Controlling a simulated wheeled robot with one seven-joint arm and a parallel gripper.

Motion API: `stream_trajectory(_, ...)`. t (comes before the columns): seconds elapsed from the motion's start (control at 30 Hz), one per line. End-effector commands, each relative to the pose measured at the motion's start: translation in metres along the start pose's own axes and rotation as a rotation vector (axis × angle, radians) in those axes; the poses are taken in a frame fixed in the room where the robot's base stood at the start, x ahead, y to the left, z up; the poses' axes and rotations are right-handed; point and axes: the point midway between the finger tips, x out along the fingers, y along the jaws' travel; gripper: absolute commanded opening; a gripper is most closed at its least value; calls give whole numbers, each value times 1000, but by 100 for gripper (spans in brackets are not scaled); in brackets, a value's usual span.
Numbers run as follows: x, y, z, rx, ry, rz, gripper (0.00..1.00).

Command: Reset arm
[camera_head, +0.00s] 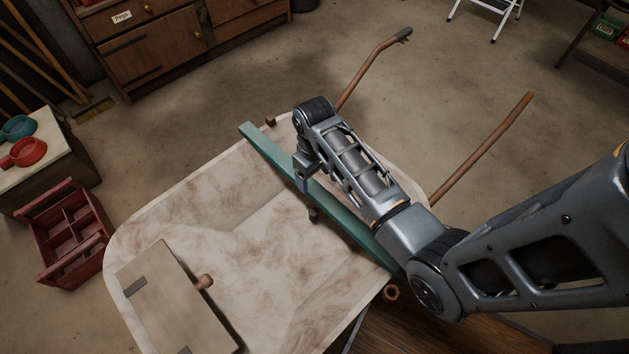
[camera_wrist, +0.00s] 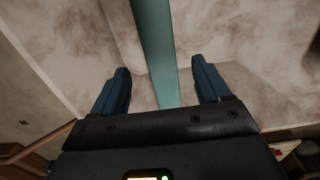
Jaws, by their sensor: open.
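My gripper (camera_wrist: 160,68) is open in the wrist view, with its two dark blue fingers apart and nothing held between them. A long teal beam (camera_wrist: 157,50) runs through the picture between the fingers; whether it lies below them or level with them I cannot tell. In the head view the teal beam (camera_head: 268,150) lies across a pale, marbled wheelbarrow tray (camera_head: 215,205). My arm reaches in from the right over the beam and hides part of it. My gripper (camera_head: 313,214) points down there, partly hidden and small.
A wooden board (camera_head: 170,305) with a round knob (camera_head: 204,282) lies on the tray's lower left. The wheelbarrow handles (camera_head: 483,148) stick out at the back right. A red divided crate (camera_head: 68,235) and a table with red (camera_head: 27,152) and teal pans stand left. Open floor lies behind.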

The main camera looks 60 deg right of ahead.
Motion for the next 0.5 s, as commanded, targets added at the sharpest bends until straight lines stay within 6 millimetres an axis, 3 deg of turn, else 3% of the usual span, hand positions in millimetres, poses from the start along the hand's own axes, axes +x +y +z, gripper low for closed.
stream_trajectory(0.2,-18,0,0,0,0,0,76)
stream_trajectory(0.5,-19,0,0,0,-1,0,76)
